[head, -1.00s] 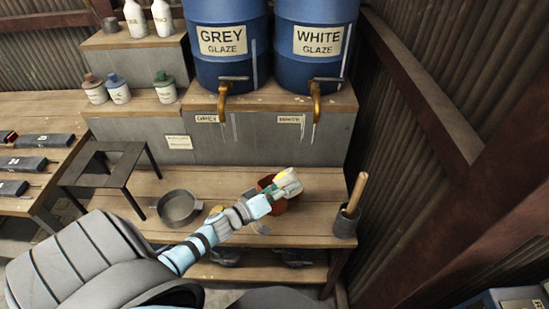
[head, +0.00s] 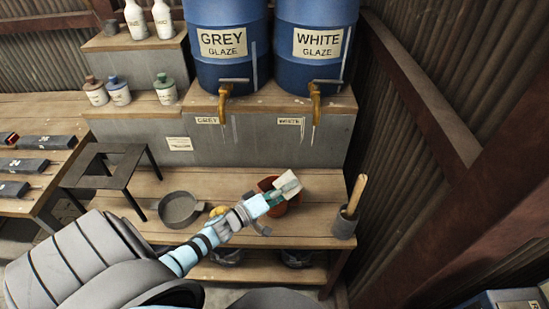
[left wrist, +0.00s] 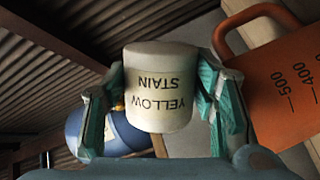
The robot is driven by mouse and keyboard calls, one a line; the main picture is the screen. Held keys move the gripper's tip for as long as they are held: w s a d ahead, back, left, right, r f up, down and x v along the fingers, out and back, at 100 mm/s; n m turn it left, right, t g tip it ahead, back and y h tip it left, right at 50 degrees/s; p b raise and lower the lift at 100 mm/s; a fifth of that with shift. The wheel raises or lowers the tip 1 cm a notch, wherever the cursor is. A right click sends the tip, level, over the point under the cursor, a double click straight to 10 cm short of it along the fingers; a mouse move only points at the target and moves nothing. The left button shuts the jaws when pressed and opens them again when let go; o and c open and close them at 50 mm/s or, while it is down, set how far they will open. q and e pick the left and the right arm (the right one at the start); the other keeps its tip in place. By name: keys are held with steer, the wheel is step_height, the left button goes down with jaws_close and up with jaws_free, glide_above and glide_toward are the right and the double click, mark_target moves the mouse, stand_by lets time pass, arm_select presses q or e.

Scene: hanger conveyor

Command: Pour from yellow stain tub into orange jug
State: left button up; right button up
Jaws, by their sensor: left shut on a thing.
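The yellow stain tub (head: 289,183) is a small whitish tub, held over the orange jug in the head view. My left gripper (head: 279,194) is shut on it. In the left wrist view the tub (left wrist: 160,85) sits between both fingers, and its YELLOW STAIN label reads upside down. The orange jug (head: 280,210) stands on the workbench, partly hidden by the gripper and tub. In the left wrist view the jug (left wrist: 280,95) is at the right, with its handle and 400 and 500 marks visible. The jug's inside is not clear. My right gripper is not in view.
A grey pan (head: 180,210) is left of the jug, with a yellow item (head: 217,211) partly behind my arm. A dark pot with a wooden handle (head: 345,221) stands at the right bench end. Glaze barrels (head: 226,70) stand behind.

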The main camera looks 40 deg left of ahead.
arm_select(q)
steer(key=shift+n, duration=0.6)
steer(key=shift+a+f+n, duration=0.1)
steer(key=shift+n, duration=0.5)
steer(key=shift+a+f+n, duration=0.1)
steer(key=shift+n, duration=0.5)
